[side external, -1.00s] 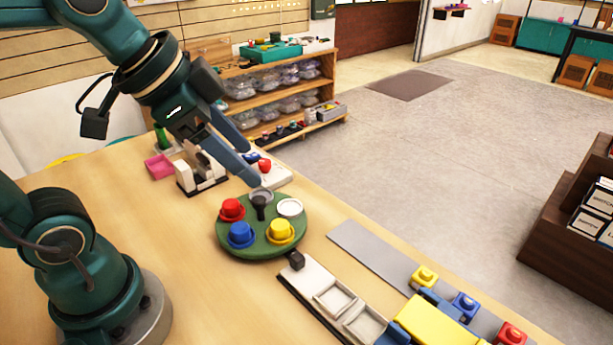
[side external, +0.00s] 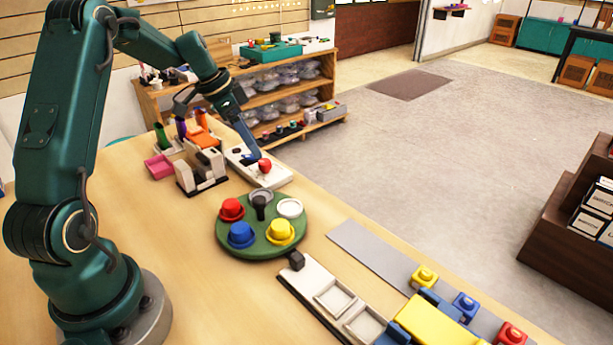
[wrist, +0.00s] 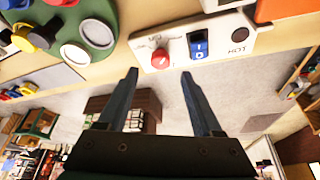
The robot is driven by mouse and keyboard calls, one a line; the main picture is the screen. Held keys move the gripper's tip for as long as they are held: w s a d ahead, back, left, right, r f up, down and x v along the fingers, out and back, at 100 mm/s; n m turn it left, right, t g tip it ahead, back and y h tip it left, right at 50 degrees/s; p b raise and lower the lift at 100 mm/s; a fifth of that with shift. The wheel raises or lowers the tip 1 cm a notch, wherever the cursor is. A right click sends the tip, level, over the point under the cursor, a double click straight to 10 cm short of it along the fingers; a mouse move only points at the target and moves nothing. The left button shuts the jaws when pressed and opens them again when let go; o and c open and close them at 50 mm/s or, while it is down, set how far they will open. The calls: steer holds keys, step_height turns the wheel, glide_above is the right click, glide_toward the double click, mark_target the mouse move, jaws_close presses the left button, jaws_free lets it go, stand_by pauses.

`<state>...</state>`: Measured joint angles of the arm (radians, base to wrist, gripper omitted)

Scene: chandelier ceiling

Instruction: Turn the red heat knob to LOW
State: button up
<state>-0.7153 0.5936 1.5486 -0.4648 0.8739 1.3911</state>
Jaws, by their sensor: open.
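The red heat knob (side external: 265,165) sits on a white panel (side external: 279,180) at the table's far edge. In the wrist view the knob (wrist: 160,59) lies just beyond and roughly between my two fingertips. The small lettering around it is too blurred to read, so its setting cannot be told. My gripper (side external: 253,152) is open and empty, pointing down over the panel close to the knob; the wrist view shows the fingers (wrist: 159,75) spread apart. Any contact with the knob cannot be told.
A blue switch (wrist: 198,46) and a dark round spot marked HOT (wrist: 240,34) share the panel. A green round tray (side external: 262,246) with coloured knobs stands nearer. A white-and-black holder (side external: 203,172) stands left of the panel. Bare table lies left of the tray.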

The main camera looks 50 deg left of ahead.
mark_target(263, 161)
steer(key=shift+x, duration=2.45)
steer(key=shift+a, duration=0.1)
jaws_close()
